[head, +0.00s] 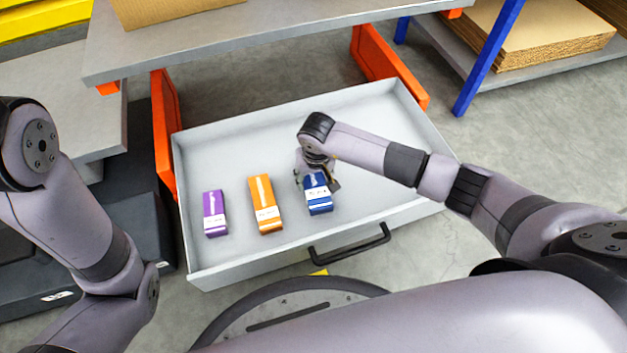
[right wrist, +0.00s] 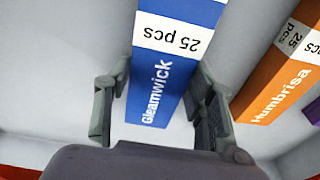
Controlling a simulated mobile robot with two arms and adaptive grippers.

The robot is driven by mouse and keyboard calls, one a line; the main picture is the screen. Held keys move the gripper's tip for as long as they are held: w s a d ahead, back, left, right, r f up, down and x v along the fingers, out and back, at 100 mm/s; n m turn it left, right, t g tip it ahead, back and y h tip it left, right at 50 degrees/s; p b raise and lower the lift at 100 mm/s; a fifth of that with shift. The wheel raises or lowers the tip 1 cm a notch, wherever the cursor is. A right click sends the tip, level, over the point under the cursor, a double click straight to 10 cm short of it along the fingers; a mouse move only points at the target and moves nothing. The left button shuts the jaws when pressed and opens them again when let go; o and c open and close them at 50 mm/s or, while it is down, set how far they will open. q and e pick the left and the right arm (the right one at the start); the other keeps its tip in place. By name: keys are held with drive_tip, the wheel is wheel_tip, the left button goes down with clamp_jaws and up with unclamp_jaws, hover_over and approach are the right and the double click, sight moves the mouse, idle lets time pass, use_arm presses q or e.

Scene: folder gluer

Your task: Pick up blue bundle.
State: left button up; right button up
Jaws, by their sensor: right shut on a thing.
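The blue bundle (head: 318,195) lies in the open drawer, rightmost of three bundles. It has a white band, and the right wrist view shows it (right wrist: 160,90) with the words "Gleamwick" and "25 pcs". My right gripper (head: 317,183) reaches down over its far end. In the right wrist view its two fingers (right wrist: 160,110) stand on either side of the bundle, shut on it. The gripper and wrist hide the far end in the head view. My left arm shows at the left, but its gripper is out of view.
An orange bundle (head: 264,204) and a purple bundle (head: 214,213) lie left of the blue one in the drawer (head: 240,130). The drawer has raised walls and a black front handle (head: 350,244). A grey tabletop (head: 200,55) overhangs its back. The drawer's right part is free.

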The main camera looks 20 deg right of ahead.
drive_tip(key=c, duration=0.5)
